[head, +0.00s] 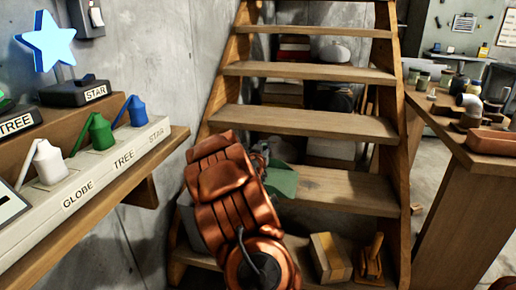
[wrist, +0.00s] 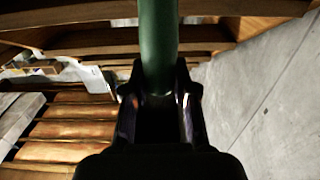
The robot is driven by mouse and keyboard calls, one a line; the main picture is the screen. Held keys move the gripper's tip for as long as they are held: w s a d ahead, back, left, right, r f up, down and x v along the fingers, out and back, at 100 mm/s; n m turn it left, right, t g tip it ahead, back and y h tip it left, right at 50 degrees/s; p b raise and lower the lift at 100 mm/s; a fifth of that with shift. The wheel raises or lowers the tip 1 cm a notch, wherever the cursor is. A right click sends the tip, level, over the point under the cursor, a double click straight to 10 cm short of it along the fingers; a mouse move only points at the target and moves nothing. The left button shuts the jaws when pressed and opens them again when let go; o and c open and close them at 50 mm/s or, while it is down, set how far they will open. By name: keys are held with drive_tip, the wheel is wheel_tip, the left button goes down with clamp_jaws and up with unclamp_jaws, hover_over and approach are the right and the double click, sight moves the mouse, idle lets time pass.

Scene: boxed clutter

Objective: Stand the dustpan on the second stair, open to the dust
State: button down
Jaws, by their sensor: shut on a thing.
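The green dustpan (head: 283,180) shows in the head view just right of my copper arm, in front of or on the second stair (head: 345,188). I cannot tell whether it touches the tread. My gripper (head: 260,158) is mostly hidden behind my arm there. In the wrist view my gripper (wrist: 160,105) is shut on the dustpan's green handle (wrist: 158,40), which stretches away from the jaws. The pan's open edge is partly hidden, and no dust can be made out.
A shelf with labelled switches (head: 100,165) stands at left by the concrete wall. A cluttered workbench (head: 455,155) stands at right. Upper treads are bare.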

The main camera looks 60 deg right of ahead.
drive_tip(key=w+d+f, duration=0.4)
drive_tip(key=w+d, duration=0.2)
drive_tip(key=w, duration=0.1)
drive_tip(key=shift+w+f, duration=0.3)
drive_tip(key=c, duration=0.9)
unclamp_jaws()
drive_tip(key=shift+p, duration=0.35)
drive_tip(key=shift+a, duration=0.15)
